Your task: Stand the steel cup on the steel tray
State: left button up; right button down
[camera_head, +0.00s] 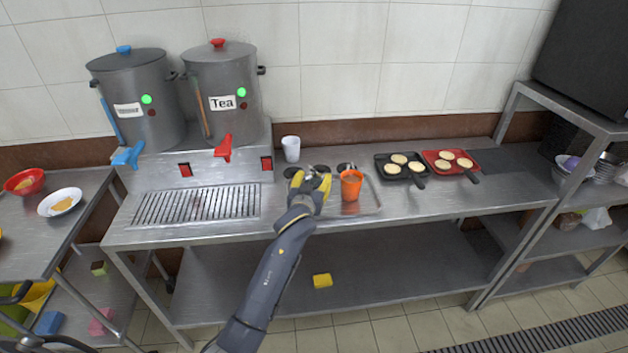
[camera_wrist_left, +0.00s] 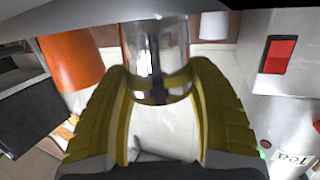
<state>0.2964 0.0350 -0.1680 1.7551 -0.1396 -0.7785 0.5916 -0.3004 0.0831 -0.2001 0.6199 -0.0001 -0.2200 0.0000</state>
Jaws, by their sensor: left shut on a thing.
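My left gripper (camera_head: 316,182) is shut on the steel cup (camera_wrist_left: 155,52), which sits between the yellow fingers in the wrist view. In the head view only a little of the steel cup (camera_head: 320,169) shows past the fingers. The steel tray (camera_head: 371,203) lies on the counter just right of the gripper, and an orange cup (camera_head: 351,186) stands on it. The orange cup (camera_wrist_left: 72,60) also shows beside the held cup in the wrist view. The gripper hides part of the tray's left side. I cannot tell whether the cup touches anything beneath. My right gripper is not in view.
A white cup (camera_head: 291,148) stands behind and left of the gripper. A black pan (camera_head: 394,175) and a red pan (camera_head: 462,171) with round cakes lie right of the tray. Two steel urns (camera_head: 137,95) (camera_head: 222,88) stand at the left, above a drain grille (camera_head: 196,205).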

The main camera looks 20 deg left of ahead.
pick_arm(q)
jog(key=o, duration=1.4)
jog(key=shift+c, duration=0.2)
jog(key=shift+r, duration=0.1)
jog(key=s+r, duration=0.1)
jog(key=s, duration=1.1)
jog(key=shift+d+r, duration=0.4)
jog(key=shift+d, duration=0.05)
